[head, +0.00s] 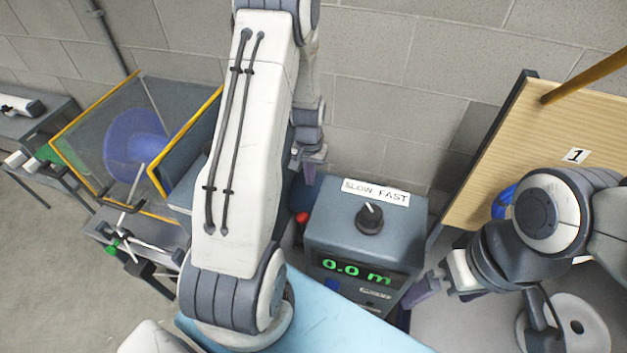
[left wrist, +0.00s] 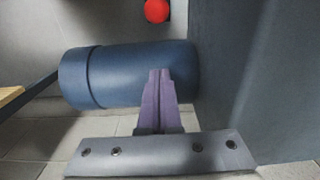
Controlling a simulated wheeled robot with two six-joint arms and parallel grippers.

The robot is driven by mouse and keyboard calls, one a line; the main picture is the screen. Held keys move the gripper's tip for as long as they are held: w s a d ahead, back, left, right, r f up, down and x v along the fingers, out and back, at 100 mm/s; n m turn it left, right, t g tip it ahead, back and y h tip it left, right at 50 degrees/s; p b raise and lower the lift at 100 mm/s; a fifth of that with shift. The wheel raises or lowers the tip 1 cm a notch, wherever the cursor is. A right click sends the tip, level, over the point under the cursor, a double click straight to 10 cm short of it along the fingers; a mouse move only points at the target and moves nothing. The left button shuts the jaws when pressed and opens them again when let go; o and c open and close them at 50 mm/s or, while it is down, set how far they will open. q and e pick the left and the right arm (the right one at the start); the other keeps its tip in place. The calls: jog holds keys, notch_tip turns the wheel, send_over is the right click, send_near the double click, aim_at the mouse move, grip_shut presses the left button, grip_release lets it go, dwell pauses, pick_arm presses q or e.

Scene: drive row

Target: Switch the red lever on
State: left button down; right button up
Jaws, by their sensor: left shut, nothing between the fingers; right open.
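The red lever's round red end (head: 302,218) shows at the left side of the grey-blue control box (head: 330,232), partly behind my left arm. In the left wrist view the red ball (left wrist: 157,11) is at the top edge; its stem and position are not clear. My left gripper (head: 309,174) points down behind the box's left side, above and apart from the red end. Its purple fingers (left wrist: 156,100) are shut and empty, in front of a dark blue cylinder (left wrist: 125,75). My right gripper (head: 426,289) is open and empty at the box's right side.
The box has a black knob (head: 369,218), a "SLOW FAST" label (head: 376,192) and a green display (head: 356,271) reading 0.0 m. A clear-guarded machine with a blue reel (head: 135,143) stands left. A wooden board (head: 540,130) marked 1 stands right. A block wall is behind.

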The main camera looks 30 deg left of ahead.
pick_arm(q)
notch_tip(320, 180, down, 6)
jog(key=b, duration=0.3)
jog(key=shift+w, duration=0.1)
jog(key=s, duration=0.2)
jog(key=s+d+b, duration=0.1)
jog(key=shift+s+f, duration=0.2)
jog(key=shift+s, duration=0.15)
pick_arm(e)
notch_tip(320, 180, down, 5)
jog(key=shift+f, duration=0.15)
